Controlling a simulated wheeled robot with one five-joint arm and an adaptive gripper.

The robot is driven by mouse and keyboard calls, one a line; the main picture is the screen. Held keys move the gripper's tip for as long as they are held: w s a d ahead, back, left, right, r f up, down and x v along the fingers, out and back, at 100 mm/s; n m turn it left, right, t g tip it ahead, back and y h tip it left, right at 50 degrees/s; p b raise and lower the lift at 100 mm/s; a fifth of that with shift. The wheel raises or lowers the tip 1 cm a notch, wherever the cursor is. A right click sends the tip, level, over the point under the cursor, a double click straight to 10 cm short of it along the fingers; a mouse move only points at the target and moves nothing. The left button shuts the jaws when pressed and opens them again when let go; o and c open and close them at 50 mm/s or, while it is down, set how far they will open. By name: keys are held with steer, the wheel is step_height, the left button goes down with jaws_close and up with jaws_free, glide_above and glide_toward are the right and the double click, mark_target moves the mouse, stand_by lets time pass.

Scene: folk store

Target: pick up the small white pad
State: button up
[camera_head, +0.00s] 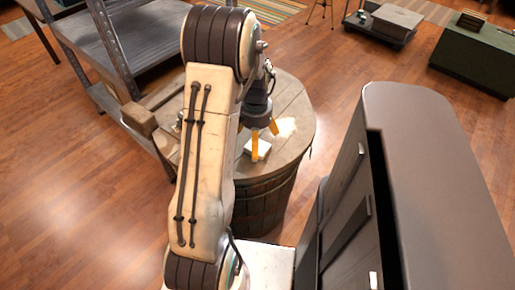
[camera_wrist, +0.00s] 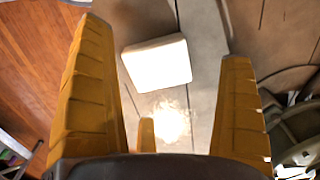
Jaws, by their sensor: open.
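The small white pad (camera_head: 261,146) lies on the round wooden barrel top (camera_head: 300,108), partly behind one yellow finger in the head view. In the wrist view the pad (camera_wrist: 157,63) is a bright, slightly turned square lying flat on the planks, between the lines of the two large fingers and near their tips. My gripper (camera_head: 264,139) is above the barrel top, beside and over the pad. In the wrist view my gripper (camera_wrist: 163,42) has its yellow fingers spread wide with nothing between them. I cannot tell the exact height above the pad.
Metallic round items (camera_wrist: 297,132) stand at the right of the wrist view. A dark cabinet (camera_head: 425,170) stands close to the barrel's right. A metal shelf rack (camera_head: 115,50) is at the left.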

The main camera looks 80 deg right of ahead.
steer(key=shift+s+a+f, duration=0.1)
steer(key=shift+f, duration=1.75)
steer(key=shift+c, duration=0.2)
steer(key=c, duration=0.9)
